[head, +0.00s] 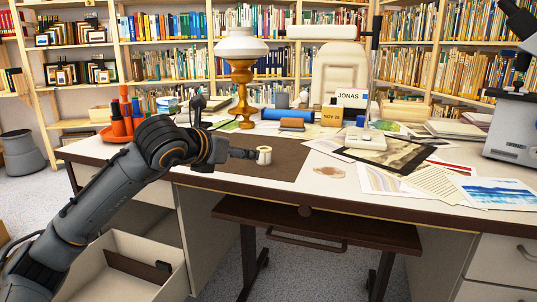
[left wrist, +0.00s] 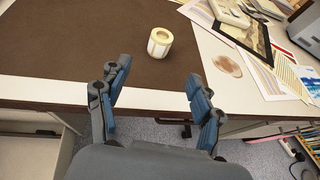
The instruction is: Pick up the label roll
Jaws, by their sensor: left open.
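The label roll (head: 264,156) is a small cream roll standing on the brown desk mat (head: 285,168). In the left wrist view the label roll (left wrist: 159,43) stands upright near the mat's right edge, with its open core showing on top. My left gripper (head: 248,154) reaches in from the left in the head view, with its tip close to the roll. In the left wrist view my left gripper (left wrist: 158,92) has its two fingers spread wide with nothing between them. The roll lies beyond the fingertips, apart from them. My right gripper is in neither view.
A lamp with an orange base (head: 242,90) stands behind the mat. Papers and a dark-framed print (head: 388,154) cover the right side. An open drawer (head: 125,265) is below the left side.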

